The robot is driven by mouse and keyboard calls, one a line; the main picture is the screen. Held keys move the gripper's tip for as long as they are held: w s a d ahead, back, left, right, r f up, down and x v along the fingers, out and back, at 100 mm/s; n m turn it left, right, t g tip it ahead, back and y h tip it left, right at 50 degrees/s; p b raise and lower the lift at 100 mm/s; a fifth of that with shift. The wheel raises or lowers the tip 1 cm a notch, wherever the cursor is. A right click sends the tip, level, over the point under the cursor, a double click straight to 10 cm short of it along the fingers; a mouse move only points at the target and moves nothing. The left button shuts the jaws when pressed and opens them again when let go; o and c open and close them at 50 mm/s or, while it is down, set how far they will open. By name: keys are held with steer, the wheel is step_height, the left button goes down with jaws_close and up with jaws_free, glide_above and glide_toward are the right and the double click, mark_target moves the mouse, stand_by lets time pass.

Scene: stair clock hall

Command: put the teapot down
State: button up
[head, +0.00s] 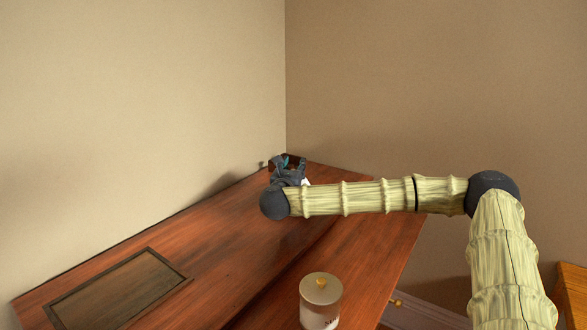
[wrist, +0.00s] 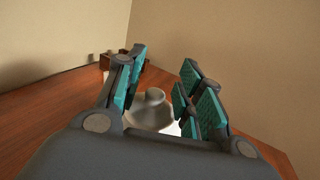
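My gripper (wrist: 163,68) is at the far end of the wooden table, in the corner where the walls meet. Its teal-padded fingers stand apart in the wrist view, with a clear gap between them. A pale grey, rounded thing with a knob on top, probably the teapot (wrist: 152,112), shows between and beyond the fingers. Its lower part is hidden by my gripper, and I cannot tell whether a pad touches it. In the head view my gripper (head: 288,166) and wrist hide nearly all of it; only a small white patch shows beside them.
The reddish wooden table (head: 225,240) runs along the left wall. A lidded canister (head: 320,300) with a brass knob stands near its front edge. A dark-framed panel (head: 118,292) lies at the left. A small dark wooden box (wrist: 157,75) is at the back. The table's middle is clear.

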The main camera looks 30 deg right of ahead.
steer(key=shift+r, duration=0.1)
steer(key=v, duration=1.2)
